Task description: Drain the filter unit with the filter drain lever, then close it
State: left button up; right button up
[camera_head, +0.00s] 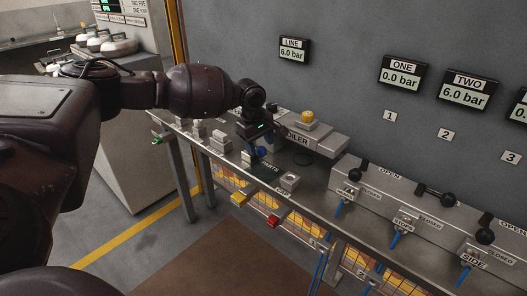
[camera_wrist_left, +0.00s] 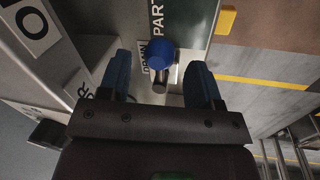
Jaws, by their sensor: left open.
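The drain lever shows as a blue ball knob (camera_wrist_left: 160,57) on a short metal stem beside a label reading DRAIN (camera_wrist_left: 147,58) in the left wrist view. In the head view the blue knob (camera_head: 262,152) is small and partly hidden by my left gripper (camera_head: 252,157). My left gripper (camera_wrist_left: 160,78) is open, one finger on each side of the knob and stem, with visible gaps on both sides. I cannot tell which block is the filter unit. My right gripper is not in view.
A block labelled OILER (camera_head: 318,139) with a yellow knob (camera_head: 306,118) stands right of the gripper. A valve row (camera_head: 415,213) with black knobs lies further right. Wall displays read LINE 6.0 bar (camera_head: 294,50), ONE 0.0 (camera_head: 403,76) and TWO 6.0 (camera_head: 467,89).

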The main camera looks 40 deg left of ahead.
pick_arm(q)
jog(key=shift+w+d+f, duration=0.1)
jog(key=shift+w+f, duration=0.05)
jog(key=shift+f, duration=0.5)
jog(key=shift+w+f, duration=0.1)
jog(key=shift+f, duration=0.5)
jog(key=c, duration=0.9)
